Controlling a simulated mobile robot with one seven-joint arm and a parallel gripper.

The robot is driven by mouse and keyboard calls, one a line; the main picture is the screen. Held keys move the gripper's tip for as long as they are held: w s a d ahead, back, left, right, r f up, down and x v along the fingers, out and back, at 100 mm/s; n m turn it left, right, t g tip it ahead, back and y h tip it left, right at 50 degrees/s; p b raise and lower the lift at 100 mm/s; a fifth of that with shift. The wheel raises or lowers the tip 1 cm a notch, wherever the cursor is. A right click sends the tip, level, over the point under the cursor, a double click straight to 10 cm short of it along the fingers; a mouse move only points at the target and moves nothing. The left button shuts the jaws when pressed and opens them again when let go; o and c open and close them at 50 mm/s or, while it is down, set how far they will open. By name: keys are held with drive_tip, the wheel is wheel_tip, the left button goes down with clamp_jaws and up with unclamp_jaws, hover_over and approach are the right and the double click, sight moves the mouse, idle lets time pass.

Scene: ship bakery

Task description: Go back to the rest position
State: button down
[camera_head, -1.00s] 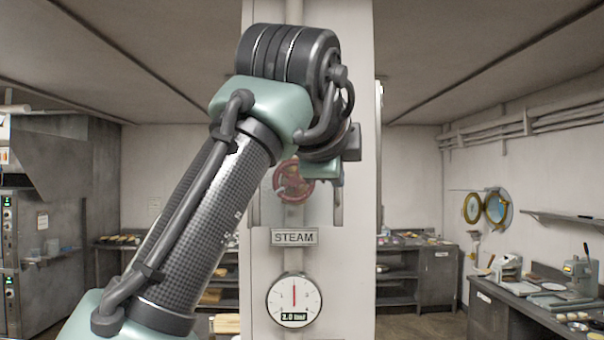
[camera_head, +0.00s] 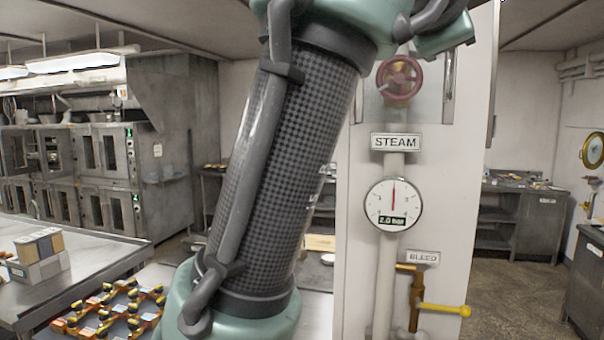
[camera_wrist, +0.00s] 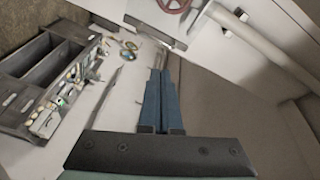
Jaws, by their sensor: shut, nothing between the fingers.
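My gripper (camera_wrist: 161,103) shows in the wrist view with its two blue fingers together and nothing between them. It is in free space, with a pale surface and a grey surface beyond it. In the head view my arm crosses the middle, and the gripper is not visible there. The red steam valve wheel (camera_head: 399,79) is on the white panel to the right of my arm. A red wheel (camera_wrist: 174,4) also shows at the top of the wrist view, apart from the fingers.
A STEAM gauge (camera_head: 393,204) reads 2.0 bar above a yellow BLEED lever (camera_head: 445,309). A steel table (camera_head: 95,255) with boxes (camera_head: 38,255) stands at left, near several orange-and-black items (camera_head: 110,308). Ovens (camera_head: 70,175) line the back left. Open floor (camera_head: 510,290) shows at right.

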drive_tip(key=s+a+f+n+t+y+b, duration=0.1)
drive_tip(key=s+a+f+n+t+y, duration=0.4)
drive_tip(key=n, duration=0.5)
drive_tip(key=s+a+f+n+t+y+b, duration=0.2)
drive_tip(key=s+a+f+n+t+y, duration=0.3)
drive_tip(key=a+n, duration=0.5)
drive_tip(key=s+f+t, duration=0.1)
drive_tip(key=s+t, duration=0.1)
drive_tip(key=s, duration=0.1)
drive_tip(key=shift+s+a+n, duration=0.2)
drive_tip(key=shift+a+n, duration=0.1)
